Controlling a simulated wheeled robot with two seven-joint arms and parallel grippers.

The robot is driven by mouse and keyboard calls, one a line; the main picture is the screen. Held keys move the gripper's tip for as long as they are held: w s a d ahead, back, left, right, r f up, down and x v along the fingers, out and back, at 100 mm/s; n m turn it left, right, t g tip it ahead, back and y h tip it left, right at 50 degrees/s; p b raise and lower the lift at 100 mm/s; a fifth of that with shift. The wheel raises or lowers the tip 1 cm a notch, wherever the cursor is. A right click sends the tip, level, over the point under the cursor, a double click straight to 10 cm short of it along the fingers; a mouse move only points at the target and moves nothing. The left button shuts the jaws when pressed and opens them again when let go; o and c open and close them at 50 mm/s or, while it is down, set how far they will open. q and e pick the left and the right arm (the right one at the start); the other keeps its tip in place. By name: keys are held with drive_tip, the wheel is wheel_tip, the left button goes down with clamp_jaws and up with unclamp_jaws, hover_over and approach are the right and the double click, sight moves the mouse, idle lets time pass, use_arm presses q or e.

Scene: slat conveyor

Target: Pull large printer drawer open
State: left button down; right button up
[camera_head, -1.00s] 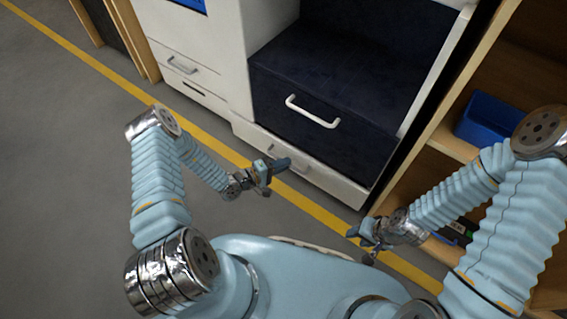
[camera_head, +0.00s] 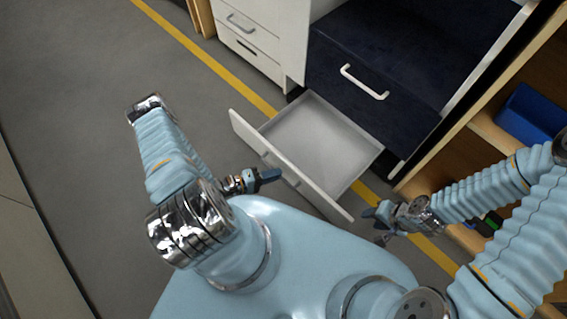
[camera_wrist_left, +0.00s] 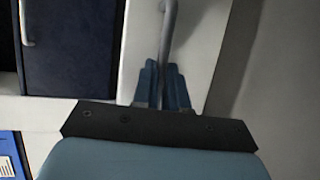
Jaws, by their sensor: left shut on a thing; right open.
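The large printer drawer (camera_head: 310,140) is a white, empty drawer pulled well out from under the dark blue printer front. Its white front panel (camera_head: 240,130) stands toward my body. My left gripper (camera_head: 270,175) is at the middle of this panel, and in the left wrist view its blue fingers (camera_wrist_left: 162,88) are shut on the drawer's grey bar handle (camera_wrist_left: 169,30). My right gripper (camera_head: 372,212) is open and empty, near the right end of the drawer front, apart from it.
Above the drawer is the dark blue front (camera_head: 385,75) with a white handle (camera_head: 364,82). A white cabinet (camera_head: 245,40) stands to the left. A wooden shelf with a blue bin (camera_head: 530,112) stands at the right. Grey floor (camera_head: 60,110) at left is clear.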

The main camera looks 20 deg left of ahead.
use_arm(q)
drive_tip(key=shift+s+a, duration=0.2)
drive_tip(key=shift+s, duration=0.35)
drive_tip(key=shift+s+a, duration=0.2)
drive_tip(key=shift+s, duration=0.35)
use_arm(e)
drive_tip(key=shift+s+a+r, duration=0.15)
drive_tip(key=shift+s+a, duration=0.05)
drive_tip(key=shift+s, duration=0.25)
use_arm(q)
drive_tip(key=c, duration=1.2)
unclamp_jaws()
drive_tip(key=shift+o, duration=0.2)
drive_tip(key=v, duration=1.3)
drive_tip(key=shift+s+a, duration=0.3)
drive_tip(key=shift+r, duration=0.1)
